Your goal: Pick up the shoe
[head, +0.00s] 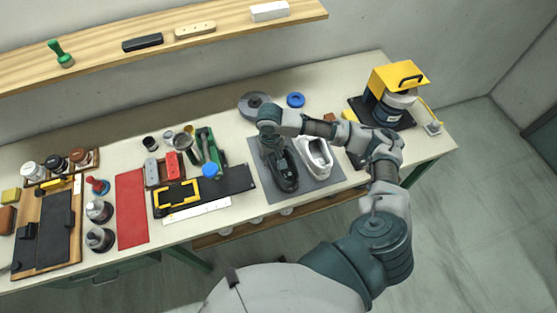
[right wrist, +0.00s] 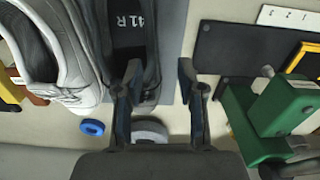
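A black shoe (head: 287,181) lies on a grey mat (head: 264,188) on the workbench, beside a white shoe (head: 320,163). In the right wrist view the black shoe (right wrist: 127,45) shows its insole marked "41 R", with the white shoe (right wrist: 58,50) to its left. My right gripper (head: 270,145) is over the far end of the black shoe. In the right wrist view it (right wrist: 161,75) is open; one finger overlaps the shoe's opening and the other is outside its right side. I cannot tell whether either finger touches. My left gripper is not in view.
A grey disc (head: 254,103) and a blue ring (head: 295,100) lie behind the mat. A yellow and black machine (head: 398,78) stands at the right. A black tool board (head: 235,180), green tool (head: 210,150) and red mat (head: 131,208) are to the left. A wooden shelf (head: 100,52) hangs behind.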

